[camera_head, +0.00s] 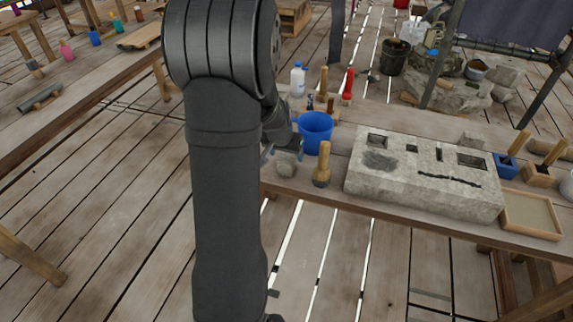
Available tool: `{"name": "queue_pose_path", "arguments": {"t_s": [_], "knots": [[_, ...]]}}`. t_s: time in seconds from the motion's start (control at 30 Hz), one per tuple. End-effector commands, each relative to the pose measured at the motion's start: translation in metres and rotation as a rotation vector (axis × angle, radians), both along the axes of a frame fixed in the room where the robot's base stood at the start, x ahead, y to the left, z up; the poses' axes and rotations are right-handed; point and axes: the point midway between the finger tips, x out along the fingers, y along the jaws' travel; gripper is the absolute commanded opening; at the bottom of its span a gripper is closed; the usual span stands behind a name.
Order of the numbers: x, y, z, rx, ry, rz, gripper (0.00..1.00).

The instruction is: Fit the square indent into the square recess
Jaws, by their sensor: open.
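A long grey stone block (425,180) lies on the wooden bench at the right, with several openings in its top. A squarish recess (377,141) is at its left end, a small square one (412,148) is nearer the middle, and a slot and a wider opening are further right. A small grey stone piece (286,165) stands on the bench at the left. My gripper (283,147) is open at the top of this piece, its fingers pointing down. I cannot tell whether they touch it. My arm hides part of the bench end.
A blue bucket (315,132) and a wooden-handled brush (322,165) stand between the stone piece and the block. A small stone (472,139) is behind the block. A sand-coloured tray (530,213) and a blue holder (506,166) are at the right.

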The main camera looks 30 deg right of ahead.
Motion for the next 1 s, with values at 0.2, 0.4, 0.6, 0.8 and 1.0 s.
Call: {"name": "queue_pose_path", "arguments": {"t_s": [0.2,0.4,0.6,0.8,1.0], "knots": [[0.007,-0.006,-0.028,0.001,0.002,0.002,0.71],[0.01,-0.008,-0.036,0.0,0.0,0.001,0.71],[0.01,-0.008,-0.036,0.0,0.0,0.001,0.67],[0.01,-0.008,-0.036,0.0,0.0,0.001,0.28],[0.01,-0.008,-0.035,-0.001,-0.002,0.001,0.1]]}}
